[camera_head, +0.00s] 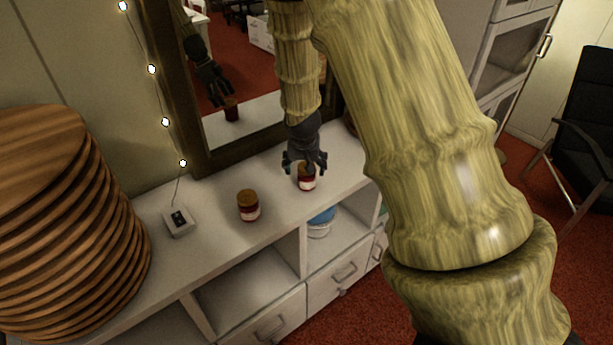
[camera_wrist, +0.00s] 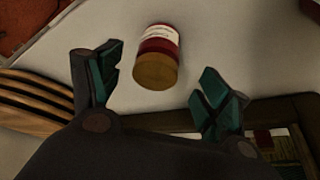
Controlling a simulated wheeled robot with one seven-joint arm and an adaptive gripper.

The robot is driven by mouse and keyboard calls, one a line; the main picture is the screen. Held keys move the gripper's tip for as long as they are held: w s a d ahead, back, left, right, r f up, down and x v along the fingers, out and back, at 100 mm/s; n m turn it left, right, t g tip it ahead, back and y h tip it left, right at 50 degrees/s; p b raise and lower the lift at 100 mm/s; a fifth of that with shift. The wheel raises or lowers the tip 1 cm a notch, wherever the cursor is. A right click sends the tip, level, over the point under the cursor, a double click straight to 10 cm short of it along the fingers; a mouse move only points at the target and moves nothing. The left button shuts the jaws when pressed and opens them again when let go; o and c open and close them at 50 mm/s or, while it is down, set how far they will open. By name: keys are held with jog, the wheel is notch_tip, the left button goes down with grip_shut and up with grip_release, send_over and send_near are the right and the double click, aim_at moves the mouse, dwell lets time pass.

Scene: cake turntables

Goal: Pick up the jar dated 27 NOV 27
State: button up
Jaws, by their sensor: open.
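Two similar jars with brown lids, dark red bodies and pale labels stand on the white cabinet top in the head view. One jar (camera_head: 248,206) stands left of centre; the other jar (camera_head: 308,184) is to its right, under my gripper (camera_head: 305,164). In the wrist view my gripper (camera_wrist: 165,84) is open, and one jar (camera_wrist: 156,58) shows ahead of the gap between the fingers, apart from both. It appears to be the right jar. Its label is partly visible, but no date is readable on either jar, so I cannot tell which is dated 27 NOV 27.
A mirror (camera_head: 199,163) stands behind the jars and reflects the gripper. A tall stack of wooden boards (camera_head: 60,215) fills the left. A small white box (camera_head: 179,222) sits left of the jars. A blue-and-white tub (camera_head: 320,222) is in a shelf below.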

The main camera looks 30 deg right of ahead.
jog(key=shift+p+x, duration=0.7)
jog(key=shift+x, duration=1.9)
jog(key=shift+s+d, duration=0.1)
jog(key=shift+d, duration=0.05)
jog(key=c, duration=1.2)
